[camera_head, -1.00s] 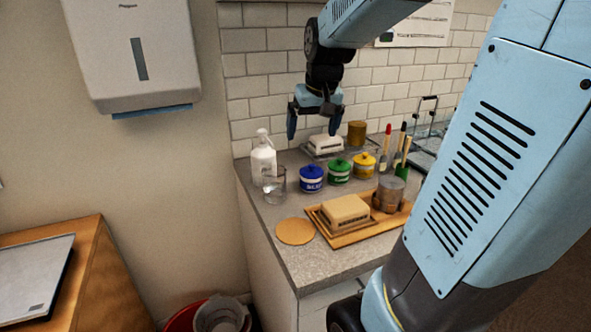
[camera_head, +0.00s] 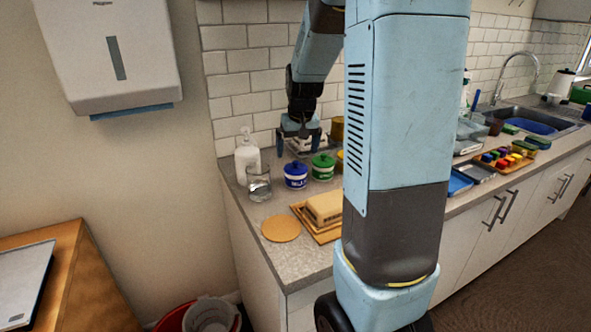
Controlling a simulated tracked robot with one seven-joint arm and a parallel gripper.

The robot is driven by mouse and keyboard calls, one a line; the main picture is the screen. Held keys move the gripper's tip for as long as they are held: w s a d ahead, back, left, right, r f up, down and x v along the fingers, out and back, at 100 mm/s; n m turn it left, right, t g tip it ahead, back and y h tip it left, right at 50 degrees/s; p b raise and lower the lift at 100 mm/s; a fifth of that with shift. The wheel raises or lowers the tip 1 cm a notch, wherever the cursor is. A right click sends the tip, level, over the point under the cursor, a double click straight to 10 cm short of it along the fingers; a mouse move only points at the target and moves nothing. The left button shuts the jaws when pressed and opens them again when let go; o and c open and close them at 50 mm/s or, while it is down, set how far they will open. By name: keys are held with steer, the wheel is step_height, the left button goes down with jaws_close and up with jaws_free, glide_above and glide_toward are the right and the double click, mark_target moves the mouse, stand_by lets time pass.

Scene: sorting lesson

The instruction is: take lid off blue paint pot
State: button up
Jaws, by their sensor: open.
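The blue paint pot (camera_head: 296,180) stands upright on the grey counter (camera_head: 249,228), with its lid (camera_head: 295,167) on top. My gripper (camera_head: 299,147) is open, pointing down above and just behind the pots. Its fingers are apart and do not appear to touch the blue lid. A white object behind the pots shows between the fingers, and I cannot tell whether they touch it. The green pot (camera_head: 323,168) stands right of the blue one. The yellow pot (camera_head: 341,158) is mostly hidden behind my arm.
A white pump bottle (camera_head: 246,158) and a clear glass (camera_head: 259,185) stand close left of the blue pot. A round tan mat (camera_head: 281,228) and a wooden board (camera_head: 324,235) with a tan block (camera_head: 326,206) lie in front. A tiled wall (camera_head: 232,72) closes the back.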

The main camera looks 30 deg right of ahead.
mark_target(296, 162)
steer(key=shift+x, duration=3.1)
steer(key=shift+d, duration=0.1)
steer(key=c, duration=1)
steer(key=shift+o, duration=0.2)
steer(key=shift+r, duration=0.1)
